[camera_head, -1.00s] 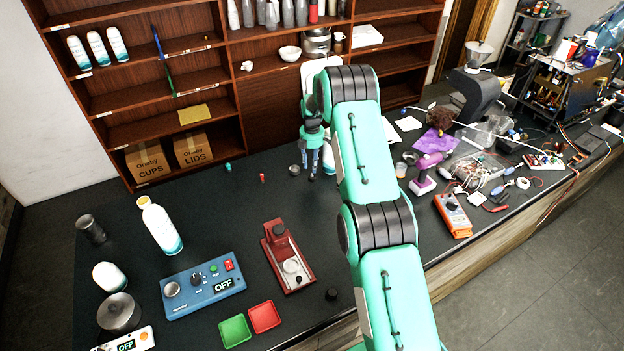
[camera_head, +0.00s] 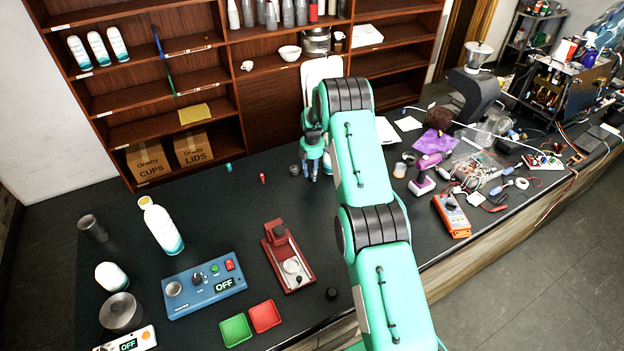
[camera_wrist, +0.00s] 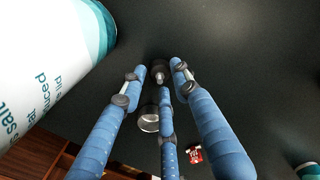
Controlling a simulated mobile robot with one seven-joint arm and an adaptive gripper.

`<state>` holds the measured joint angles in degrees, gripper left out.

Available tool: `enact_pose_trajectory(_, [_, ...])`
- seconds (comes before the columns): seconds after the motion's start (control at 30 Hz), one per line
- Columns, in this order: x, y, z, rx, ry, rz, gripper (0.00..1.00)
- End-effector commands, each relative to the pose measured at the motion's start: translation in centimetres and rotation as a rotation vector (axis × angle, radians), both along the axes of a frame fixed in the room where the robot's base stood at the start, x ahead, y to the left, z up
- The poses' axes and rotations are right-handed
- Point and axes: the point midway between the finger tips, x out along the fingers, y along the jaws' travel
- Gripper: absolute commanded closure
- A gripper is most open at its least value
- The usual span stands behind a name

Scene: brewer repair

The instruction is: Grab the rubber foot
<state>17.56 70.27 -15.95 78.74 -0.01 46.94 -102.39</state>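A small dark piece with a short metal stud, which looks like the rubber foot (camera_wrist: 159,70), lies on the black counter in the wrist view. My gripper (camera_wrist: 160,73) points down at it, its three blue fingers spread around or just above it. The fingers look open; I cannot tell whether any touches the piece. In the head view my gripper (camera_head: 311,178) is low over the back of the counter, and the piece cannot be made out there.
A small metal cup (camera_wrist: 148,118) stands close beside my fingers. A white and teal bottle (camera_wrist: 45,60) is close on the other side. A small red item (camera_head: 262,178) and a teal one (camera_head: 228,167) lie to the left.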

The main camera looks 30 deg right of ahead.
Motion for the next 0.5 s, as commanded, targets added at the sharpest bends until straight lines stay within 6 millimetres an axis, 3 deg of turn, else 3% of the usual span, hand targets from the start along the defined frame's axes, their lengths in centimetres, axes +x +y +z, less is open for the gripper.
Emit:
enact_pose_trajectory(0.37, [0.00, 0.00, 0.03, 0.000, 0.000, 0.000, 0.70])
enact_pose_trajectory(0.5, [0.00, 0.00, 0.03, 0.000, 0.000, 0.000, 0.93])
